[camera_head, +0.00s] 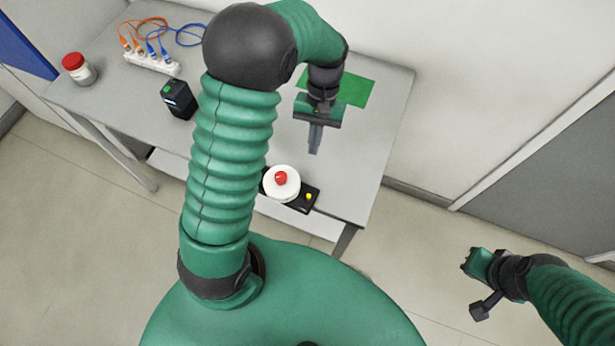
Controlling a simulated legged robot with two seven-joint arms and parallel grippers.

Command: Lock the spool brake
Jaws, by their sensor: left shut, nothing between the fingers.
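A white round spool (270,190) with a red knob (281,177) on top sits on a black base (300,207) near the front edge of the grey table. A small yellow button or tab (308,196) shows on the base's right end. I cannot tell which part is the brake. My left gripper (315,150) is shut and empty, pointing down over the table behind and right of the spool, apart from it. My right gripper (479,312) is off the table at lower right, far from the spool; its finger gap is unclear.
A green mat (355,90) lies at the back right of the table (375,150). A black box (179,100) with a green top, a white power strip (150,63) with orange and blue cables, and a red-lidded jar (78,69) stand at left. My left arm hides the table's middle.

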